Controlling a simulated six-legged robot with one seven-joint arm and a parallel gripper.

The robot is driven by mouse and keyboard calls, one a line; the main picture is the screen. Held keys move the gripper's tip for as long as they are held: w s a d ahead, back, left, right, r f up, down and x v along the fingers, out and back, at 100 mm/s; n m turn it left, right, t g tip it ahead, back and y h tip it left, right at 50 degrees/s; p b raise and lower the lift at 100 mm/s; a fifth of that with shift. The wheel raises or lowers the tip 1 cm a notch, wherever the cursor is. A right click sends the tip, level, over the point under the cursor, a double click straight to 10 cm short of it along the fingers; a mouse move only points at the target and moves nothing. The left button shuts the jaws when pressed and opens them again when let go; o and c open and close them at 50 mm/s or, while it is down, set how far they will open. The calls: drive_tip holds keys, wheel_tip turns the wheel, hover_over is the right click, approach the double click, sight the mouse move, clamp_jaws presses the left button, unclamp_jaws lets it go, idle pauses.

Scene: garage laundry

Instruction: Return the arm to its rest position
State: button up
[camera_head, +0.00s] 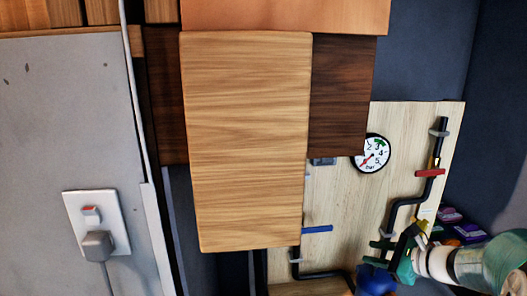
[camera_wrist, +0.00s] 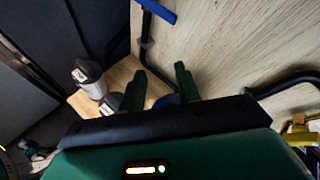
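My arm (camera_head: 470,263), white and green, reaches in from the lower right edge in the head view. My gripper (camera_head: 391,257) is at its left end, in front of the lower part of a pale wooden panel. In the wrist view the two dark green fingers of my gripper (camera_wrist: 161,70) stand apart. I see nothing held between them. A rounded blue thing (camera_wrist: 168,100) shows behind the fingers, partly hidden by them and the gripper body; I cannot tell whether they touch it.
The pale panel (camera_head: 340,205) carries black pipes, a pressure gauge (camera_head: 371,153), a red handle (camera_head: 430,172) and a blue handle (camera_head: 317,229). A wooden cabinet door (camera_head: 245,140) hangs left of it. A grey-topped container (camera_wrist: 88,78) stands on a wooden surface. Purple packages (camera_head: 462,230) lie near my arm.

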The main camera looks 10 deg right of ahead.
drive_tip(key=s+a+r+n+g+h, duration=0.1)
drive_tip(key=s+a+n+g, duration=0.3)
drive_tip(key=a, duration=0.4)
drive_tip(key=s+a+r+n+g+h, duration=0.1)
drive_tip(key=s+a+n+g, duration=0.1)
drive_tip(key=s+a+n, duration=0.4)
drive_tip(key=s+a+n+h, duration=0.2)
drive_tip(key=s+n, duration=0.3)
drive_tip(key=n, duration=0.2)
drive_tip(key=s+a+r+n+h, duration=0.1)
drive_tip(key=s+a+n+h, duration=0.1)
drive_tip(key=s+n, duration=0.4)
drive_tip(key=shift+s+a+r+n+t+h, duration=0.2)
drive_tip(key=shift+a+n+t+h, duration=0.2)
drive_tip(key=shift+h, duration=0.4)
drive_tip(key=shift+s+d, duration=0.1)
